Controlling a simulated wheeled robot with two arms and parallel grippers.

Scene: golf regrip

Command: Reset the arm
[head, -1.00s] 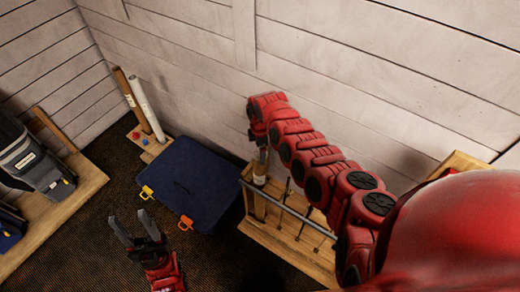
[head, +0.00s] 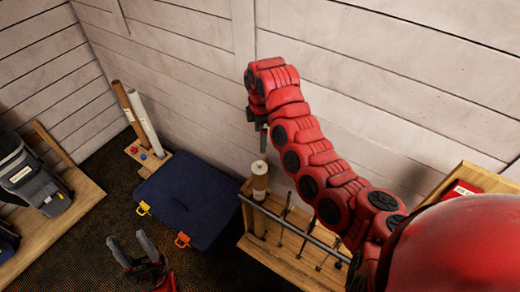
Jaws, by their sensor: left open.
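My right arm reaches in from the right, and its gripper (head: 261,135) points down above a cream and tan cylinder (head: 259,178). The gripper is clear of the cylinder's top, with a small gap between them. I see its fingers nearly edge-on, so its opening is unclear. My left gripper (head: 134,250) is low at the left, open and empty, with its two grey fingers pointing up over the dark floor.
The cylinder stands at a wooden rack (head: 280,262) with a grey rail and several thin shafts. A dark blue case (head: 190,200) with yellow and orange latches lies left of it. Two tall tubes (head: 137,115) lean in the corner. A grey bag (head: 35,180) rests on a wooden shelf.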

